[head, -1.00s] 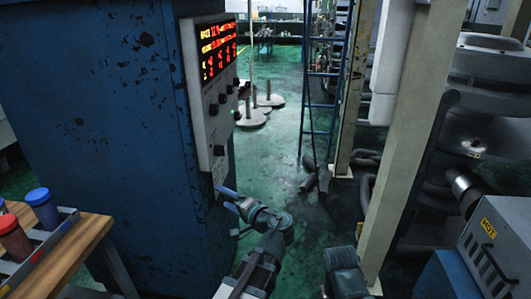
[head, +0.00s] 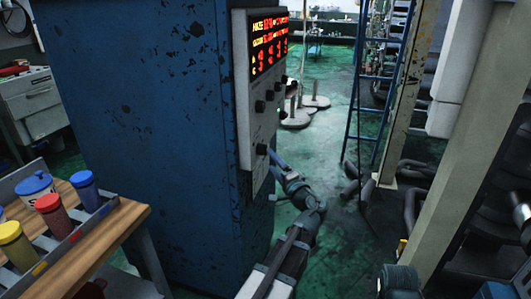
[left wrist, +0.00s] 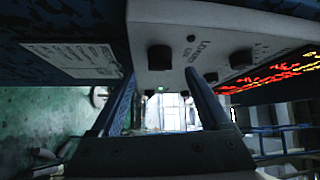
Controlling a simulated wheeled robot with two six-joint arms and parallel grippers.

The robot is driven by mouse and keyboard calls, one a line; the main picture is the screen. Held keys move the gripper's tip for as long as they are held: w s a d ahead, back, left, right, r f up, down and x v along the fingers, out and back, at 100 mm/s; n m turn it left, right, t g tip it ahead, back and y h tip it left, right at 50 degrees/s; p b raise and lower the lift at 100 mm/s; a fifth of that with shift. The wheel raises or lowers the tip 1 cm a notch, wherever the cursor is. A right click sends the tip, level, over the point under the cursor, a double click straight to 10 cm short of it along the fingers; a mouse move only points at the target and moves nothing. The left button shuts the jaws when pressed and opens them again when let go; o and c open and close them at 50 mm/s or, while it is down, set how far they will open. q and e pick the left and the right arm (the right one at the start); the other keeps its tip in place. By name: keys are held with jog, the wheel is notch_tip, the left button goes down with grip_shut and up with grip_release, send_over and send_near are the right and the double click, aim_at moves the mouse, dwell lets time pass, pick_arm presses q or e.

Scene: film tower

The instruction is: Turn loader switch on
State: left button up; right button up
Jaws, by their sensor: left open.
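The grey control panel (head: 262,120) stands on the side of a blue cabinet, with a red and yellow lit display above several black knobs. The lowest knob (head: 262,149) is right by the fingertips of my left gripper (head: 275,160). In the left wrist view, a black knob (left wrist: 160,57) appears between the two open fingers (left wrist: 159,78), a little beyond their tips. Lettering that seems to read "Loader" is printed beside it. The fingers hold nothing, and I cannot tell whether they touch the knob. My right gripper is not in view.
The blue cabinet (head: 140,110) fills the left middle. A wooden table (head: 100,245) with coloured jars stands at the front left. A beige post (head: 460,150) and a blue ladder (head: 372,80) stand to the right. Green floor shows between.

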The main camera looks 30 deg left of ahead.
aim_at(263, 151)
pick_arm(q)
jog(key=x, duration=0.6)
jog(key=shift+r+p, duration=0.1)
jog(key=shift+p, duration=0.25)
grip_shut()
